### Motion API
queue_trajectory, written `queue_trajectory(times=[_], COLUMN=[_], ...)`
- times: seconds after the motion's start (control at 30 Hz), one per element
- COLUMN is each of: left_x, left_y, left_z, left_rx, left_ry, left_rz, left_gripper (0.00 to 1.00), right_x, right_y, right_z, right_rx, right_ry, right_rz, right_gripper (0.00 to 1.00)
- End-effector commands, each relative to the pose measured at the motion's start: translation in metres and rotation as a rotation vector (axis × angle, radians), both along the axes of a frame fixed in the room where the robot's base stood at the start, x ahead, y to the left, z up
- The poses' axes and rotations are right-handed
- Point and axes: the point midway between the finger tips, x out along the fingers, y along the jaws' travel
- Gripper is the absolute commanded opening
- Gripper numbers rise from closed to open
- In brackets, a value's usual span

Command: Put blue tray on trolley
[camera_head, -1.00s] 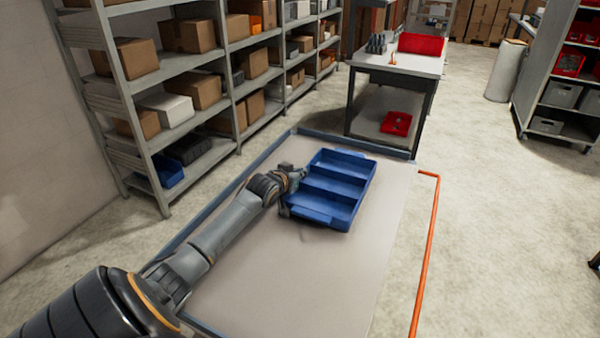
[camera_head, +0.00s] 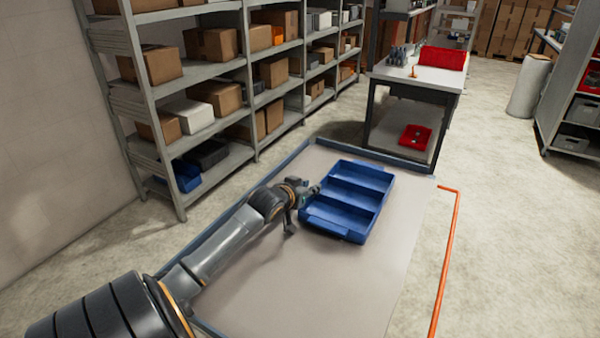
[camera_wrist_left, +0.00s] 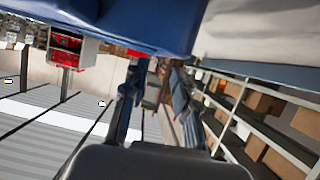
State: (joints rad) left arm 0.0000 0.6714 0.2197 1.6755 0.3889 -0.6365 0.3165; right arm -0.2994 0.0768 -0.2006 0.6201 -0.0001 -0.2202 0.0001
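The blue tray (camera_head: 347,200), with several compartments, rests upright on the flat top of the trolley (camera_head: 300,290), toward its far end. The trolley has a blue rim and an orange rail on its right side. My left gripper (camera_head: 303,210) is beside the tray's left edge, with its fingers apart. In the left wrist view the two fingers (camera_wrist_left: 155,98) are spread with nothing between them, and the tray's blue underside or wall (camera_wrist_left: 130,22) fills the top. Whether a finger touches the tray is unclear. My right gripper is not in view.
Shelves with boxes (camera_head: 210,100) stand along the left. A table (camera_head: 420,78) with a red bin (camera_head: 443,58) stands just beyond the trolley's far end. A dark rack (camera_head: 575,110) is at the right. Floor (camera_head: 510,230) right of the trolley is clear.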

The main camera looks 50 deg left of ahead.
Motion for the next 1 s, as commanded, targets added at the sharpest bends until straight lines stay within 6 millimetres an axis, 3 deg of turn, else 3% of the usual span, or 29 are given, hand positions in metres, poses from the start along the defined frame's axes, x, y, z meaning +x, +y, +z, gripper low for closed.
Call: queue_trajectory(times=[0.2, 0.4, 1.0], left_x=[-0.033, -0.051, -0.054], left_y=[-0.01, -0.015, -0.016], left_z=[0.013, 0.022, 0.024], left_rx=[0.001, -0.001, 0.0], left_ry=[0.001, 0.0, -0.001], left_rz=[-0.002, 0.0, 0.0], left_gripper=[0.28, 0.28, 0.28], right_x=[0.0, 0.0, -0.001], right_y=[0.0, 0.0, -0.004], right_z=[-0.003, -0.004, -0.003], right_rx=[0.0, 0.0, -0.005], right_ry=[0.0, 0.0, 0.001], right_rz=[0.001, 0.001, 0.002], right_gripper=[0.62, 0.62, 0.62])
